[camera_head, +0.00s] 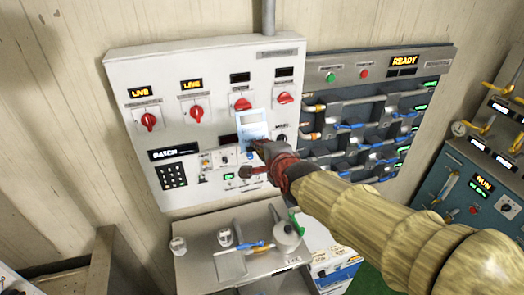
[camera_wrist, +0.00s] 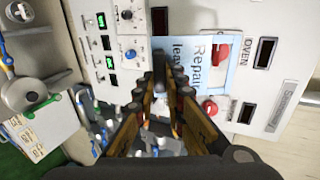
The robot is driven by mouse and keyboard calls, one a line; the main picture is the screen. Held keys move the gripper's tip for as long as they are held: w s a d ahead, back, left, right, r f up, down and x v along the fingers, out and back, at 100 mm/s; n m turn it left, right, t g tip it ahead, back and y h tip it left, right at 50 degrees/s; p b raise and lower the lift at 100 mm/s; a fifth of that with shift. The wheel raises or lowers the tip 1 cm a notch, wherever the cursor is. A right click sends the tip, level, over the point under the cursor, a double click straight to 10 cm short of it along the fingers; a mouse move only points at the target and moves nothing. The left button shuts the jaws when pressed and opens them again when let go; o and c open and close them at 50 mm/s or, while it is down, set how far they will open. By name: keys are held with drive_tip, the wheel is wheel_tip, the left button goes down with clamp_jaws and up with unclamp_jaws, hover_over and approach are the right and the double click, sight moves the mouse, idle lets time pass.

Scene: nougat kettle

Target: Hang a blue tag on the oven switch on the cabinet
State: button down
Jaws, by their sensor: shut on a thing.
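The blue and white tag (camera_head: 254,128) is in my gripper (camera_head: 259,148), in front of the white cabinet (camera_head: 220,66). In the wrist view the tag (camera_wrist: 190,75) shows part of the words "Repair" and "leave". My gripper (camera_wrist: 168,88) is shut on its edge. The oven switch is the red knob (camera_head: 242,104), third from the left, at the tag's upper end; it also shows in the wrist view (camera_wrist: 222,52) beside the word OVEN. The knob overlaps the tag's end in that view. I cannot tell whether the tag touches it or goes around it.
Other red knobs (camera_head: 148,121) sit to the left, and one (camera_head: 284,97) sits close on the right. A grey pipe panel (camera_head: 380,65) stands right of the cabinet. Below are a counter (camera_head: 195,265) and a kettle (camera_head: 288,240).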

sight(255, 139)
drive_tip(key=shift+w, duration=0.15)
drive_tip(key=shift+w+a+f+p, duration=0.1)
drive_tip(key=shift+w+a, duration=0.15)
drive_tip(key=shift+w, duration=0.65)
drive_tip(key=shift+w+a+f+p, duration=0.15)
drive_tip(key=shift+w+a, duration=0.15)
drive_tip(key=shift+w, duration=0.6)
drive_tip(key=shift+w+a+f+p, duration=0.1)
drive_tip(key=shift+w+a, duration=0.15)
drive_tip(key=shift+w, duration=0.65)
drive_tip(key=shift+w+a+r+p, duration=0.1)
drive_tip(key=shift+w+p, duration=0.25)
drive_tip(key=shift+p, duration=0.15)
drive_tip(key=shift+w+a+f+b, duration=0.15)
drive_tip(key=shift+w+f+b, duration=0.3)
drive_tip(key=shift+b, duration=0.3)
drive_tip(key=shift+w+r, duration=0.2)
drive_tip(key=c, duration=1.8)
unclamp_jaws()
drive_tip(key=shift+o, duration=0.2)
